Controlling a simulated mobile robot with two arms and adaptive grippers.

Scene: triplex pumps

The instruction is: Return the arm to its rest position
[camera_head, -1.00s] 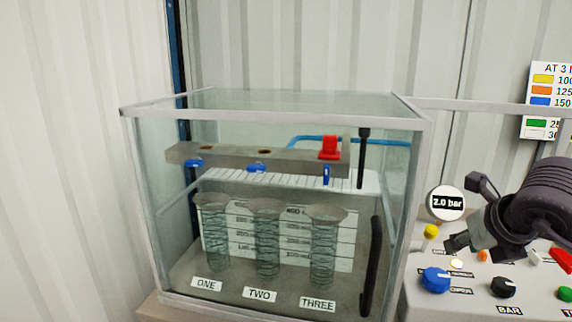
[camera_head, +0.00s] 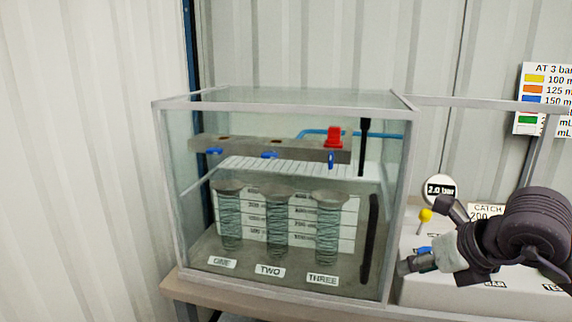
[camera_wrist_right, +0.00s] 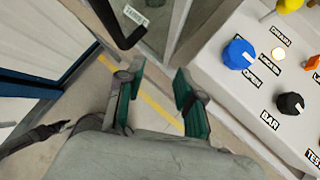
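My right arm comes in from the right edge of the head view. Its gripper (camera_head: 424,236) points left, over the grey control panel (camera_head: 420,292) and to the right of the glass tank. In the right wrist view my right gripper (camera_wrist_right: 157,78) shows two green-padded fingers spread apart, with nothing between them. Floor with a yellow line shows through the gap. In the head view my right gripper hides part of the panel's knobs.
The glass tank (camera_head: 407,180) with three coiled tubes stands on a tan table (camera_head: 215,291). The panel's blue knob (camera_wrist_right: 238,54) and black knob (camera_wrist_right: 290,103) lie right of the fingers. A black tank handle (camera_wrist_right: 124,32) is above them. A yellow-topped lever (camera_head: 425,215) stands behind.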

